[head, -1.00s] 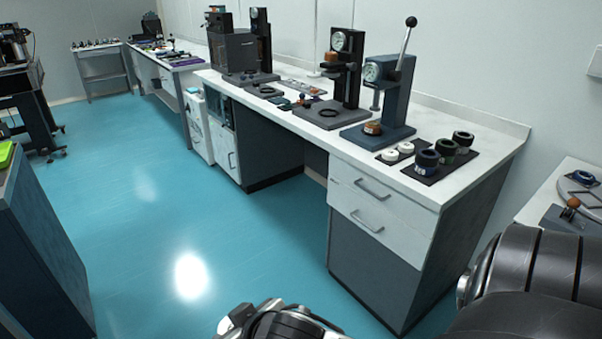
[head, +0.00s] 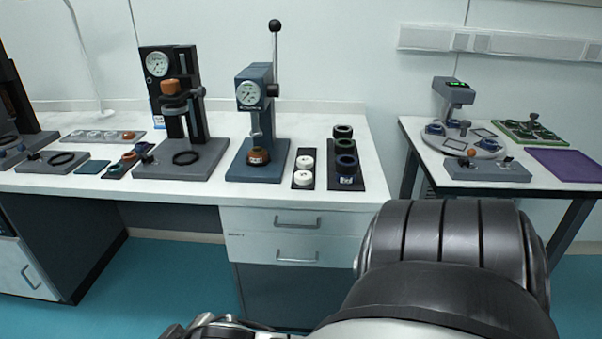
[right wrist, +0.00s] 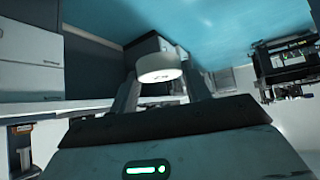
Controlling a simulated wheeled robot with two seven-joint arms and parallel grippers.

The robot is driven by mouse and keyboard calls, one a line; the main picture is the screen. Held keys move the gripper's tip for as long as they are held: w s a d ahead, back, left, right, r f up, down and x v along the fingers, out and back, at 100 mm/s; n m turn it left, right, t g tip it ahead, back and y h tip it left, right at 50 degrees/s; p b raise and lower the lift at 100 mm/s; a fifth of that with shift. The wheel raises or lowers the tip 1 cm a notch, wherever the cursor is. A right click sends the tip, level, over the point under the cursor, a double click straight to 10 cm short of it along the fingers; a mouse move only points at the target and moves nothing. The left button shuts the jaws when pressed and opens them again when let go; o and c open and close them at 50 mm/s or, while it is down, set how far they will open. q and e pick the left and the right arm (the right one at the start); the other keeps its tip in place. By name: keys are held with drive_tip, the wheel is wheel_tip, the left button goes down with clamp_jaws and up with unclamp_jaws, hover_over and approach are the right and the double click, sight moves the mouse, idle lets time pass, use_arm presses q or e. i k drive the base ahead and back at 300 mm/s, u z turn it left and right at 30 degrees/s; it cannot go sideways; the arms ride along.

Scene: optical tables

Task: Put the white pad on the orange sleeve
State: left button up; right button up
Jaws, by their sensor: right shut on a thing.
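My right gripper (right wrist: 160,84) is shut on a white pad (right wrist: 159,66), a short white disc seen between its fingers in the right wrist view. It is held over the floor, away from the bench. The orange sleeve (head: 258,157) appears as an orange-brown round piece on the base of the blue lever press (head: 255,110), under its ram, in the head view. Two more white pads (head: 304,162) sit on a small dark mat right of the press. My right gripper is outside the head view, and my left gripper is not seen.
Black sleeves with coloured bands (head: 344,155) stand on a dark mat right of the pads. A black gauge stand (head: 190,110) is left of the press. The bench top (head: 240,205) has a narrow clear front strip. A second table (head: 455,172) stands at right.

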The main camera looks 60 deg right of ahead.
sight(257, 149)
drive_tip(key=z, duration=1)
drive_tip(key=i, duration=0.8)
drive_tip(key=z, duration=0.75)
